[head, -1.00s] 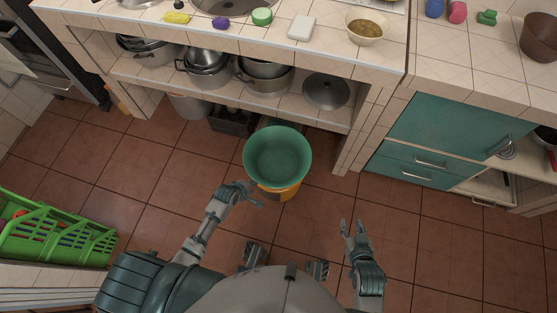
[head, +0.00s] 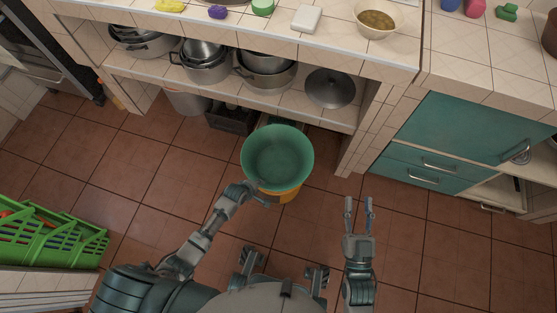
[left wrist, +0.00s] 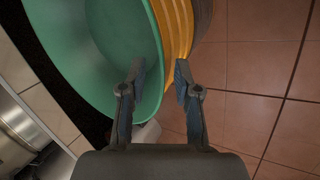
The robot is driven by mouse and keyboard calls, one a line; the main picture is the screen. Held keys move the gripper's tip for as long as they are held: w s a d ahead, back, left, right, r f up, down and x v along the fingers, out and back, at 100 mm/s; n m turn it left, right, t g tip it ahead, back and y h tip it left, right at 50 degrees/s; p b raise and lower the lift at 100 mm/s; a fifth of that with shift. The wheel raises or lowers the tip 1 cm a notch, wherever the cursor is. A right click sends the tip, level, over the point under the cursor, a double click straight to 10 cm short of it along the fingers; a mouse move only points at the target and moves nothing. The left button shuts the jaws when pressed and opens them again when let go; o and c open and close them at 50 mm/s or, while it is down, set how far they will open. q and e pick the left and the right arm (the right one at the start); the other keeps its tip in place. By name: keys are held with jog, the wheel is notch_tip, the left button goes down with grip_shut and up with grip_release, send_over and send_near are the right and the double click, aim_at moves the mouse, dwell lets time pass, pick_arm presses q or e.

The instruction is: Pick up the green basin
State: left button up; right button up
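The green basin (head: 278,158) rests on top of an orange-yellow bucket-like thing (head: 285,195) on the floor below the counter. In the left wrist view the green basin (left wrist: 97,45) fills the upper left, with the ribbed orange thing (left wrist: 174,27) beside it. My left gripper (head: 262,197) is at the basin's lower left rim in the head view. In the left wrist view its fingers (left wrist: 160,80) are apart, with the basin's edge between or just beyond them; contact cannot be told. My right gripper (head: 359,203) is open and empty, to the right of the basin.
A tiled counter (head: 230,30) with a shelf of pots (head: 203,66) stands behind the basin. Teal cabinets (head: 470,130) are at the right. A green crate (head: 45,238) is at the left. The tiled floor right of the basin is clear.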

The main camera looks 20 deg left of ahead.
pick_arm(q)
jog(key=shift+x, duration=0.8)
jog(key=shift+c, duration=0.8)
jog(key=c, duration=0.4)
grip_shut()
pick_arm(e)
jog(key=shift+s+d+r+t, duration=0.1)
jog(key=shift+s+r+t, duration=0.1)
jog(key=shift+r+t, duration=0.3)
jog(key=shift+s+r+t, duration=0.15)
jog(key=shift+r+t, duration=0.25)
jog(key=shift+r, duration=0.15)
pick_arm(q)
jog(key=shift+a+r, duration=0.1)
